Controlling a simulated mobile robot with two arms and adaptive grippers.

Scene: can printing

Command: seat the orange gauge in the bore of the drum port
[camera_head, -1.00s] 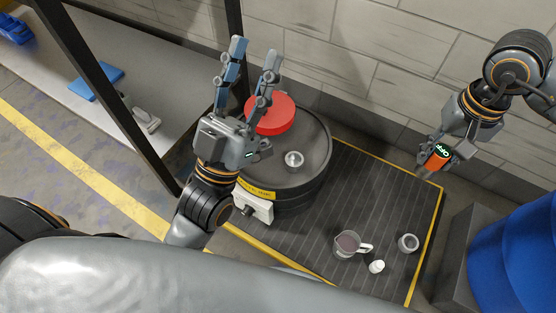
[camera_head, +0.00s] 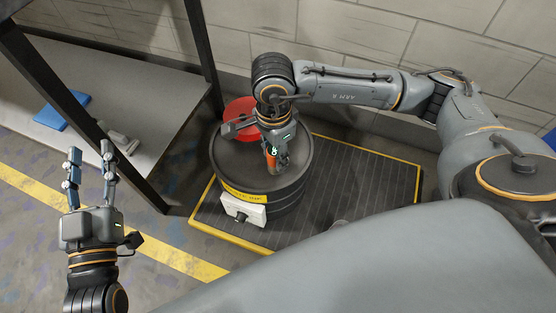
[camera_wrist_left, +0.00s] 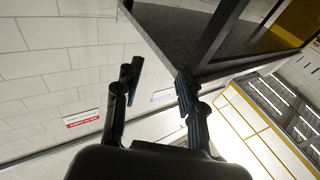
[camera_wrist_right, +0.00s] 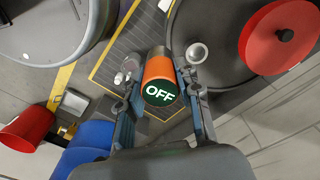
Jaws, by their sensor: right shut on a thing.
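The orange gauge (camera_head: 271,160) is held in my right gripper (camera_head: 277,168), above the top of the dark drum (camera_head: 235,168). In the right wrist view the gauge (camera_wrist_right: 160,75) shows a round face reading OFF, between the fingers of the right gripper (camera_wrist_right: 158,92). The grey ring-shaped drum port (camera_wrist_right: 196,53) lies to the right of the gauge in that view, apart from it in the picture. The port is hidden in the head view. How high the gauge is above the drum is unclear. My left gripper (camera_head: 90,165) is open and empty, left of the drum.
A red disc (camera_wrist_right: 280,35) lies on the drum top, partly behind my right arm in the head view. A white box (camera_head: 243,209) is on the drum's front. The ribbed pallet (camera_head: 365,180) has free room right of the drum. A dark rack post (camera_head: 205,55) stands behind left.

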